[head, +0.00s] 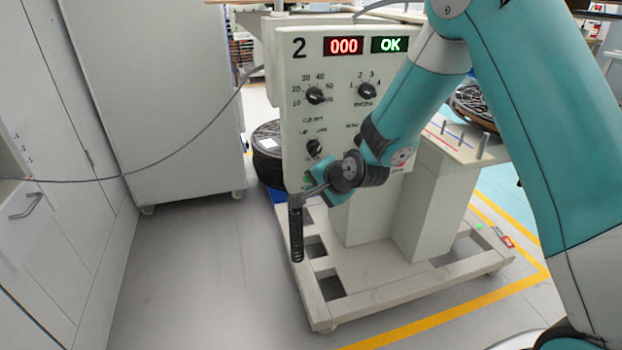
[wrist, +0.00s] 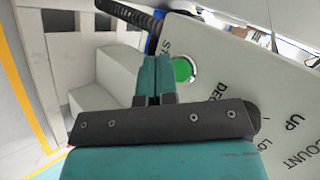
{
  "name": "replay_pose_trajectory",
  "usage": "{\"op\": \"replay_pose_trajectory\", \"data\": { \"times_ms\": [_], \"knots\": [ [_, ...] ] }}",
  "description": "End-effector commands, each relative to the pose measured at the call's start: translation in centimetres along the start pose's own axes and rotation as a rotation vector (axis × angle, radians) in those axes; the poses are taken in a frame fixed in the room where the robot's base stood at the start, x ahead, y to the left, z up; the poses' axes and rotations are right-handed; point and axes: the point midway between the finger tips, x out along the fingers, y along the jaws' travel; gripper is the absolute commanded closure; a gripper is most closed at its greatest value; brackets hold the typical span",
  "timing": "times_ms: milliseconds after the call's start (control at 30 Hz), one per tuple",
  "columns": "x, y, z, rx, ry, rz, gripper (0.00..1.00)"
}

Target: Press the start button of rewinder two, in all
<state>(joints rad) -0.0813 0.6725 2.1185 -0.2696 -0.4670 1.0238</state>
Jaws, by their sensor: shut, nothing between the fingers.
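Rewinder two has a pale panel (head: 335,125) marked "2", with a red "000" and a green "OK" display. In the wrist view the round green start button (wrist: 183,69) sits in a pale ring on the panel (wrist: 235,75), beside lettering that begins "ST". My gripper (head: 312,188) is at the panel's lower left corner in the head view. In the wrist view my gripper (wrist: 155,62) is shut and empty, its fingertips just left of the button. I cannot tell whether they touch the panel. In the head view my gripper and wrist cover the button area.
A black ribbed crank handle (head: 296,228) hangs by the panel's lower left corner, close to my gripper. Black knobs (head: 315,96) stick out above. The machine's pale wheeled base frame (head: 400,285) stands below. A grey cabinet (head: 150,100) is at left, with clear floor before it.

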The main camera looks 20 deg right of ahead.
Motion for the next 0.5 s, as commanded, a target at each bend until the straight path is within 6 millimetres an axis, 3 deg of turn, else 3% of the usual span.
{"op": "replay_pose_trajectory", "data": {
  "times_ms": [500],
  "knots": [
    [0.42, -0.34, -0.29, 0.0, 0.0, 0.001, 1.0]
  ]
}}
